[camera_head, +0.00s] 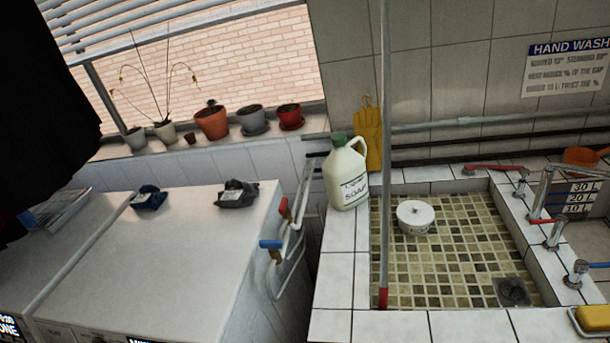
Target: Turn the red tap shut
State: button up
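Several red handles are in view, and I cannot tell which one the task means. A red valve handle (284,208) sits on white pipes between the white appliance and the tiled sink, just above a blue valve handle (270,244). A long red lever (493,168) is on a tap at the sink's back edge. Another red lever (541,221) is on the sink's right ledge, near a blue-handled tap (590,266). Whether any is open or shut does not show. My gripper is not in view.
A soap jug (348,176) stands on the sink's left ledge. Dark cloths (237,194) lie on the white appliance top (150,250). A dark shape fills the upper left.

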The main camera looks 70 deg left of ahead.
aim_at(283, 208)
jog(key=u, duration=0.55)
jog(key=i, duration=1.15)
jog(key=u, duration=0.9)
